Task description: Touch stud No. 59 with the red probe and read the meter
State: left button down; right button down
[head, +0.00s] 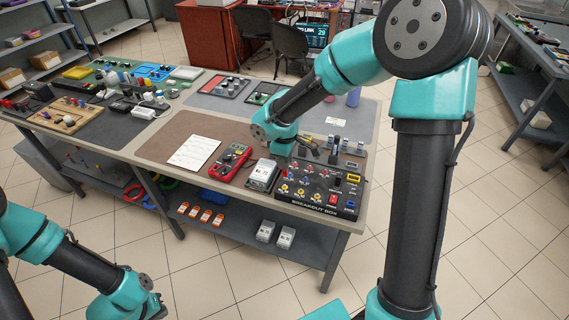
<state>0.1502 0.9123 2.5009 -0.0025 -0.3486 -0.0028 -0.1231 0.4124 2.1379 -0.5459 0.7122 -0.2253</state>
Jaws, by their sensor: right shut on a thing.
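The black breakout box (318,188) sits at the table's front right corner. Its top carries several coloured studs and sockets; their numbers are too small to read. A red meter (232,164) lies left of it, its display unreadable. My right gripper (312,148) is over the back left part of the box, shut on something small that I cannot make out. The red probe cannot be told apart at this size. Whether a stud is touched cannot be seen. My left gripper (158,309) is low at the bottom edge, away from the table; its jaws are unclear.
A grey and white unit (262,175) stands between meter and box. A white sheet (194,151) lies on the brown mat (160,137). Other gear crowds the table's left and back. Orange-and-white items (203,215) are on the lower shelf.

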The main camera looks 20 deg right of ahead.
jog(key=shift+r, duration=2.1)
